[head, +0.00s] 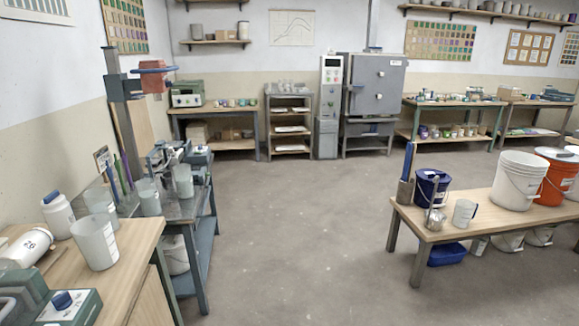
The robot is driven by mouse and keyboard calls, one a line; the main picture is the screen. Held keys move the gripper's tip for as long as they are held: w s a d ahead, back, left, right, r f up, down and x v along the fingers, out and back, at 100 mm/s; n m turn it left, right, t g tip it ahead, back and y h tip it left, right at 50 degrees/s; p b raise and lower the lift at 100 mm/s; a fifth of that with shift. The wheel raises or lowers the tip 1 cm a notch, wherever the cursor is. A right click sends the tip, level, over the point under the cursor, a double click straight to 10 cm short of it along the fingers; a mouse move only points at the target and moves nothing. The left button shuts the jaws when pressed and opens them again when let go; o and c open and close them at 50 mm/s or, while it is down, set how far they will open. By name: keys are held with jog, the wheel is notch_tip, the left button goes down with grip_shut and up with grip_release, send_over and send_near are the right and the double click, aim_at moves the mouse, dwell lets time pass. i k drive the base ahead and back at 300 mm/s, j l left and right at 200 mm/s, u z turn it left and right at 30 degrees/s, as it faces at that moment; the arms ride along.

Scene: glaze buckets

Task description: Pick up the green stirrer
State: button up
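A thin upright green stick (117,178), which looks like the green stirrer, stands at the left, beside a purple stick (125,168). Both are on or by the grey-blue metal bench (178,208), among several translucent beakers. The stirrer's lower end is hidden behind the beakers, so I cannot tell what holds it. My gripper is not in view.
A wooden table (60,258) at front left holds a beaker (95,242) and white bottles. A wooden bench (470,222) at right carries a blue bucket (430,190), a white bucket (518,180) and an orange bucket (557,183). The floor between is clear.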

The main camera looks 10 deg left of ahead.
aim_at(117, 164)
jog(key=i+u, duration=0.3)
jog(key=i, duration=0.35)
jog(key=i+l+u, duration=0.1)
jog(key=i+u, duration=0.2)
jog(key=i, duration=0.35)
